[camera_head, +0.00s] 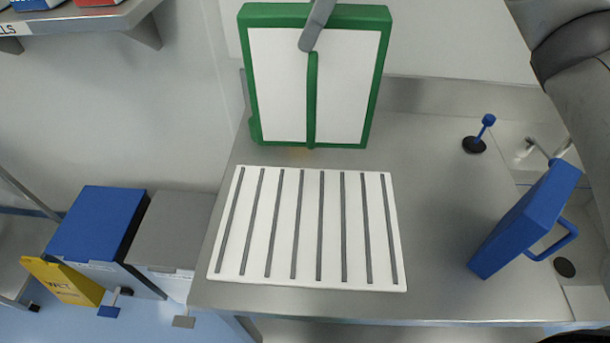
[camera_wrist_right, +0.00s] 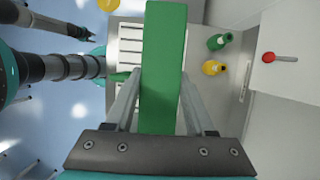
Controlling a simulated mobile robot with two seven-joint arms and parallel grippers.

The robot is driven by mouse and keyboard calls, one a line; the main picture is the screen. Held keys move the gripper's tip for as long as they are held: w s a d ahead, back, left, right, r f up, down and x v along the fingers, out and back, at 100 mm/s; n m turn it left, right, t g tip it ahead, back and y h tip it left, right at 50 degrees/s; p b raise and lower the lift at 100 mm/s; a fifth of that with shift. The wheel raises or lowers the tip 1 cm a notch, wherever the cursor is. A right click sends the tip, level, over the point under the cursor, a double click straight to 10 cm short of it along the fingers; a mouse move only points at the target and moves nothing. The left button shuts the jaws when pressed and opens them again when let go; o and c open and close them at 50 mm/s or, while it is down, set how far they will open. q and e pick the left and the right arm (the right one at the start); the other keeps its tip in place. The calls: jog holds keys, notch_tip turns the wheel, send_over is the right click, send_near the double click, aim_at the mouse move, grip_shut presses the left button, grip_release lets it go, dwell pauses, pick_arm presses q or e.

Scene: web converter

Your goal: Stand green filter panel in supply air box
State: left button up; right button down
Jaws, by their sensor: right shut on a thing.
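The green filter panel (camera_head: 345,85) has a green frame, a white face and a green middle bar. It is upright at the back of the steel table in the head view. My right gripper (camera_head: 314,30) is shut on its top edge, and one grey finger shows in front of the face. In the right wrist view, the green edge (camera_wrist_right: 162,60) lies between both fingers. I cannot tell whether the panel's bottom touches the table. I cannot pick out the supply air box for certain. My left gripper is not in view.
A white slatted panel (camera_head: 309,230) lies flat on the steel table (camera_head: 440,220). A blue block with a handle (camera_head: 525,220) stands at the right. Blue (camera_head: 97,222) and grey (camera_head: 172,232) bins stand left. Green (camera_wrist_right: 220,41) and yellow (camera_wrist_right: 213,68) bottles show in the wrist view.

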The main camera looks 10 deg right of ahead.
notch_tip(320, 180, down, 14)
jog(key=shift+s+f+b, duration=0.15)
jog(key=shift+f+b, duration=0.1)
jog(key=shift+b, duration=0.25)
jog(key=shift+f, duration=2.6)
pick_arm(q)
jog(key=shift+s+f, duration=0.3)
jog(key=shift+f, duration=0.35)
pick_arm(e)
jog(key=shift+f+b, duration=0.15)
jog(key=shift+b, duration=0.15)
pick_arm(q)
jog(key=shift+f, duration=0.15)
pick_arm(e)
jog(key=shift+c, duration=1.2)
grip_release()
